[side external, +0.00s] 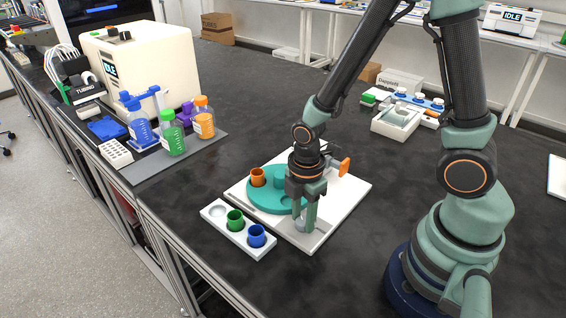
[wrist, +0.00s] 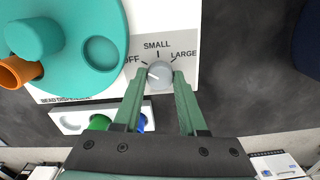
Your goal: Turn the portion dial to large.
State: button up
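The portion dial (wrist: 160,77) is a small round grey knob on a light grey panel of the bead dispenser. Its printed labels are OFF at left, SMALL at the top and LARGE (wrist: 184,55) at right. A faint mark on the knob seems to point up-left, toward OFF. My gripper (wrist: 161,74) is over the dial with one green finger on each side of it. The fingers are apart; whether they touch the knob is unclear. In the side external view my gripper (side external: 305,222) points down at the dispenser's front corner, and its fingers partly hide the dial.
The white dispenser base (side external: 345,205) carries a teal disc (side external: 262,200) with an orange cup (side external: 257,177). A white rack (side external: 218,211) with green and blue cups stands close in front. Bottles (side external: 172,138) stand farther left. Bare black bench lies to the right.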

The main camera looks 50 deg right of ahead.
jog(key=shift+m, duration=0.3)
grip_shut()
jog(key=m, duration=0.4)
jog(key=shift+m, duration=0.4)
jog(key=m, duration=1)
jog(key=shift+m, duration=0.4)
jog(key=m, duration=0.5)
jog(key=shift+m, duration=0.3)
jog(key=o, duration=1.1)
grip_release()
